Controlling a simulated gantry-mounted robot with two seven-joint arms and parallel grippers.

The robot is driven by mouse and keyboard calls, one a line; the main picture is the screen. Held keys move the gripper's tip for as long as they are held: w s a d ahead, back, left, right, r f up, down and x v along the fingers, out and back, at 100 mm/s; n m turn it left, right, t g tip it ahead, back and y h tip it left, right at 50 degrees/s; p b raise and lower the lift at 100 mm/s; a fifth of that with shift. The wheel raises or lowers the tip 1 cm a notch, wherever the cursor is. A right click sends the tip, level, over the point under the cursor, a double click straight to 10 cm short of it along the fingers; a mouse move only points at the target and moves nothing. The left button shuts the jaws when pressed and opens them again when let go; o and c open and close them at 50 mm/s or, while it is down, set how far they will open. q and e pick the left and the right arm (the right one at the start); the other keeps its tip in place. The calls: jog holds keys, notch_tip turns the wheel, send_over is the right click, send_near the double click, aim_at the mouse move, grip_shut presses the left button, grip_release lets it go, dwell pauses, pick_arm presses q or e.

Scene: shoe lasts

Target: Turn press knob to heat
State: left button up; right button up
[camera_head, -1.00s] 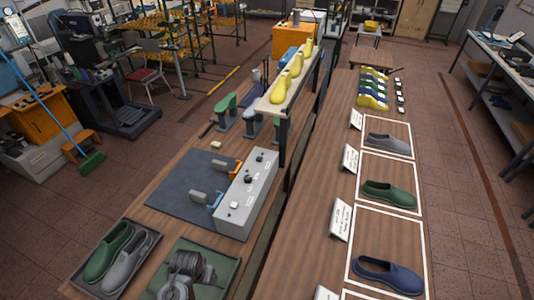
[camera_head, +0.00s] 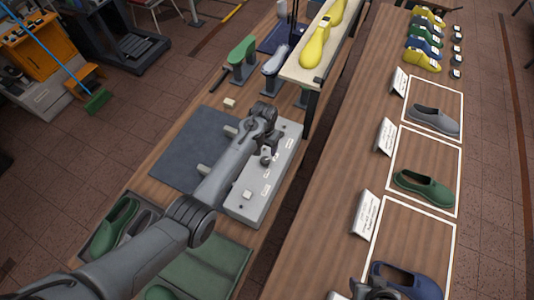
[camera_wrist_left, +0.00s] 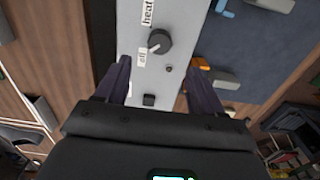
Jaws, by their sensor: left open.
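The grey press control box (camera_head: 283,150) stands on the left bench under my left arm. In the left wrist view its panel (camera_wrist_left: 150,75) carries a round black knob (camera_wrist_left: 160,41). A "heat" label (camera_wrist_left: 147,12) lies above it and an "off" label (camera_wrist_left: 141,57) lies at its lower left. The knob's white mark seems to point toward "off". My left gripper (camera_wrist_left: 160,66) is open, its two fingers apart on either side of the panel's width, with the knob ahead between them. In the head view it is over the box, partly hidden by the arm.
A dark mat (camera_head: 185,150) lies left of the box. A shelf with yellow lasts (camera_head: 314,48) stands behind it. Trays with shoes are at the front. The right bench holds shoes in white frames. A dark part, possibly my right arm, shows at the bottom edge (camera_head: 373,289).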

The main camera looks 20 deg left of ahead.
aim_at(264, 161)
pick_arm(q)
notch_tip(264, 161, down, 10)
jog(key=b, duration=0.8)
jog(key=shift+s, duration=0.1)
jog(key=c, duration=1.1)
jog(key=shift+o, duration=0.2)
